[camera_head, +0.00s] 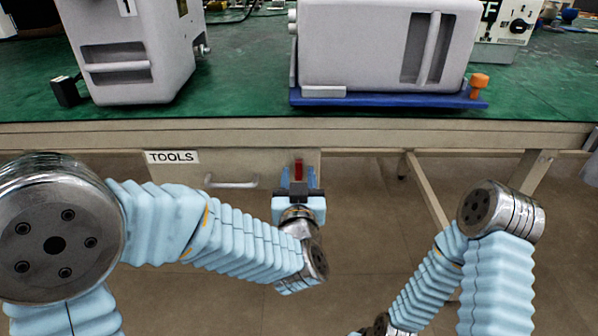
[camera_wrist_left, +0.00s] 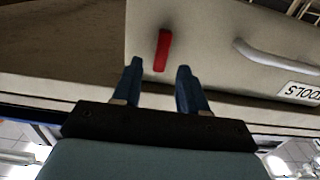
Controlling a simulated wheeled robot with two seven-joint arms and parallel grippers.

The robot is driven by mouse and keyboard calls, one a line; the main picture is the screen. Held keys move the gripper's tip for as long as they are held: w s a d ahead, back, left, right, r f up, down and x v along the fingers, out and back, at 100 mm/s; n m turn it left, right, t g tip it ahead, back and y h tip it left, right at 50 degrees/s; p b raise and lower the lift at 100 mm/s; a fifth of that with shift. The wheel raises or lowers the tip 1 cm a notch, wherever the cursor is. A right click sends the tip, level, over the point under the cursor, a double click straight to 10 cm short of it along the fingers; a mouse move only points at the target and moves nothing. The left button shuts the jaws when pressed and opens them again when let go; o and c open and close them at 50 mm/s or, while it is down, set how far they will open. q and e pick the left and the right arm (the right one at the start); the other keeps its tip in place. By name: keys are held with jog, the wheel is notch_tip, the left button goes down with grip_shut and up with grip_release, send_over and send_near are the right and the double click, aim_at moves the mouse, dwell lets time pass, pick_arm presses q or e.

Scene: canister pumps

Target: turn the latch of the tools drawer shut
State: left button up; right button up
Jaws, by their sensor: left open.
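The tools drawer (camera_head: 270,165) is under the bench top, with a TOOLS label (camera_head: 171,157) and a bar handle (camera_head: 231,182). Its red latch (camera_head: 298,170) is at the right end of the drawer front and stands about upright. My left gripper (camera_head: 298,181) is open at the latch, one finger to each side. In the left wrist view, the red latch (camera_wrist_left: 163,48) shows slightly tilted, its near end between the open fingertips (camera_wrist_left: 159,68). I cannot tell whether the fingers touch it. My right arm shows at the lower right; its gripper is out of view.
On the green bench top (camera_head: 240,70) stand a grey canister pump (camera_head: 135,45) at left and another (camera_head: 385,45) on a blue base (camera_head: 390,100). A bench leg (camera_head: 428,190) is right of the drawer. The floor beneath is clear.

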pick_arm(q)
jog(key=shift+w, duration=1)
jog(key=shift+c, duration=0.3)
grip_shut()
